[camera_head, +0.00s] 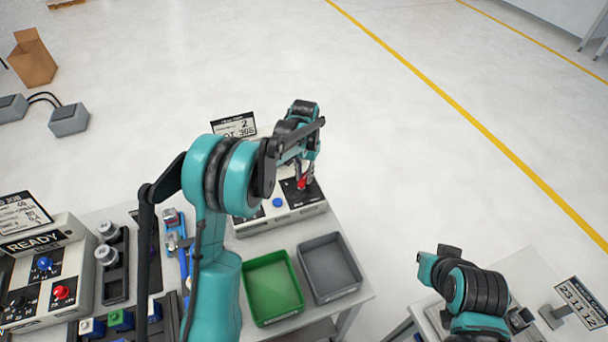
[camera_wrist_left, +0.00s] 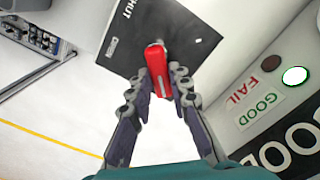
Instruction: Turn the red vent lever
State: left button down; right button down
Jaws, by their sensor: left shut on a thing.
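The red vent lever (camera_wrist_left: 159,73) sits on a black plate (camera_wrist_left: 180,35) marked with letters ending in "HUT", on a light panel. In the left wrist view my left gripper (camera_wrist_left: 160,88) is shut on the lever, one finger on each side. In the head view the lever (camera_head: 303,182) is a small red spot at the right part of the panel box (camera_head: 262,224), partly hidden by my left gripper (camera_head: 304,176). My right arm shows at the lower right, but its fingertips cannot be made out.
A green tray (camera_head: 250,295) and a grey tray (camera_head: 349,287) stand in front of the panel box. A "READY" panel (camera_head: 70,270) with blue and red knobs stands at the left. The wrist view shows "FAIL" and "GOOD" labels (camera_wrist_left: 260,105) at the right.

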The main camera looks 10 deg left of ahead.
aim_at(304, 178)
pick_arm(q)
jog(key=c, duration=1.4)
grip_release()
notch_tip(304, 178, up, 12)
jog(key=s+a+r+n+t+b, duration=0.15)
jog(key=s+t+b, duration=0.25)
jog(key=s, duration=1.1)
jog(key=s+f+t+b, duration=0.3)
jog(key=s+f, duration=0.4)
jog(key=s, duration=0.6)
jog(key=shift+a+f+n, duration=0.2)
jog(key=shift+f+n, duration=0.15)
jog(key=shift+n, duration=0.1)
